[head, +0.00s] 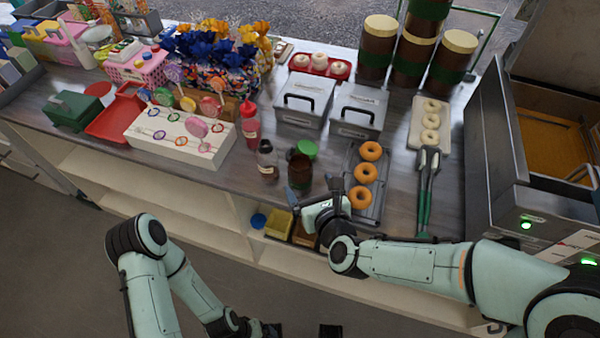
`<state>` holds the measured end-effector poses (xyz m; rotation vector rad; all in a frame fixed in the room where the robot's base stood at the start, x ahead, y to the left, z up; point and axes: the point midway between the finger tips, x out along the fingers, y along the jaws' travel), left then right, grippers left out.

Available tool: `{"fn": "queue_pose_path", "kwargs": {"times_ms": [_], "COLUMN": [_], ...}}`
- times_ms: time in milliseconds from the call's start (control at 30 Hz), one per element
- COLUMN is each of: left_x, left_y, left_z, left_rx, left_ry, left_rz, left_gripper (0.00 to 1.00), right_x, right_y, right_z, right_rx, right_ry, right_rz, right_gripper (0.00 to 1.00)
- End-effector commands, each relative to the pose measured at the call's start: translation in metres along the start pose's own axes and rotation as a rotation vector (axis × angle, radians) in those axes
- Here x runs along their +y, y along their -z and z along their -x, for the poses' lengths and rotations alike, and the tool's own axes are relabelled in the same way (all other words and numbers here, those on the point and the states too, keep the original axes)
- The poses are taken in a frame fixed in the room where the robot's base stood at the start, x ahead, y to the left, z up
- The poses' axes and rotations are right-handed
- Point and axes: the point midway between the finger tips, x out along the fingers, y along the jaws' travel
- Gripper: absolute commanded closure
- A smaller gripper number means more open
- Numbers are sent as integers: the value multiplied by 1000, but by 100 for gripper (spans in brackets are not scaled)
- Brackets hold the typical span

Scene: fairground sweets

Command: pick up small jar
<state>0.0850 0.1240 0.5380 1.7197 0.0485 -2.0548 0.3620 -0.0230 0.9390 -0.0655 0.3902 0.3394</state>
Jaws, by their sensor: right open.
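A small dark brown jar (300,172) stands upright near the front edge of the counter. A round green lid (306,149) shows just behind it; I cannot tell whether the two touch. My right gripper (315,193) is open at the counter's front edge, just in front of the jar. Its fingers point toward the jar, one to each side in the picture, and nothing is between them. My left arm hangs low in front of the counter, and its gripper (270,330) is only partly visible at the bottom edge.
A dark bottle (267,160) and a red squeeze bottle (250,125) stand left of the jar. A rack with several doughnuts (364,173) lies close on the right, then green-handled tongs (425,190). Grey lidded boxes (357,110) stand behind. Open shelves lie below the counter.

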Motion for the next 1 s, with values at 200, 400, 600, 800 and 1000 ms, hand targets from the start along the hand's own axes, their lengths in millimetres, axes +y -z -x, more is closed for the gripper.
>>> {"fn": "queue_pose_path", "kwargs": {"times_ms": [200,400,600,800,1000], "left_x": [1,2,4,5,4], "left_y": [0,0,1,1,1], "left_z": [2,5,11,12,12], "left_rx": [1,2,4,4,4], "left_ry": [0,-1,-1,-2,-1], "left_rz": [0,-1,-1,-2,-1], "left_gripper": [8,8,8,8,8], "right_x": [0,0,2,1,1], "right_y": [0,-1,-1,-1,-1], "right_z": [-21,-36,-63,-75,-75], "right_rx": [0,1,1,-2,-2], "right_ry": [0,0,-1,1,1], "right_rz": [0,1,1,4,4], "right_gripper": [7,7,7,7,13]}}
